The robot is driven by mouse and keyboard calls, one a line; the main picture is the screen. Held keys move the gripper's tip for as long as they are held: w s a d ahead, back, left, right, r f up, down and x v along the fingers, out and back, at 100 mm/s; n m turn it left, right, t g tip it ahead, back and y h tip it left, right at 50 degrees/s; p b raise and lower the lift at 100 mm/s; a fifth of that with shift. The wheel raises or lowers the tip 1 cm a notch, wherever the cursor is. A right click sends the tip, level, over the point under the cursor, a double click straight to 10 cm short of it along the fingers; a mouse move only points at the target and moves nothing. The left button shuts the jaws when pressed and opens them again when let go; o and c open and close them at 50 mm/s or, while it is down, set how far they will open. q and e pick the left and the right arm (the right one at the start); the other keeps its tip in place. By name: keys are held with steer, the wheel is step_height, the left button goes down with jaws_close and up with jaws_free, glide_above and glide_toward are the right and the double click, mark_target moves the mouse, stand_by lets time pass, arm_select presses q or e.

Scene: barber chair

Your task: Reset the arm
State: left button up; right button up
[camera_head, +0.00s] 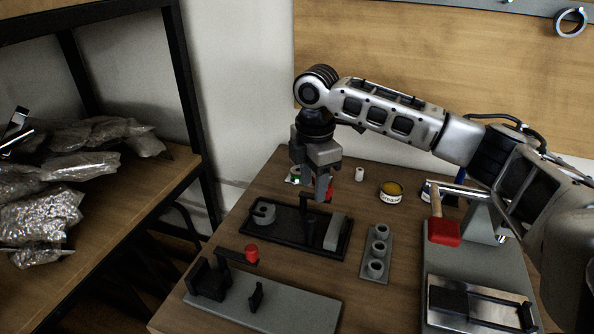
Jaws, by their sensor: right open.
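My right arm comes in from the right edge and bends down over the wooden table (215,262). My right gripper (323,195) points down above the black tray (277,226). It is open, and no held object shows between its fingers. A small red part shows just behind the fingers; I cannot tell whether it touches them. My left gripper does not show.
A grey fixture plate (285,311) with a red knob (252,253) stands in front. A shelf (95,240) with plastic bags (45,225) stands left.

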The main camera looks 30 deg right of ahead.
mark_target(312, 218)
step_height(312, 218, down, 12)
steer(key=shift+f+p, duration=0.25)
steer(key=shift+p, duration=0.1)
step_height(312, 218, up, 2)
steer(key=shift+r, duration=0.2)
steer(key=shift+r+b, duration=0.3)
steer(key=shift+r, duration=0.3)
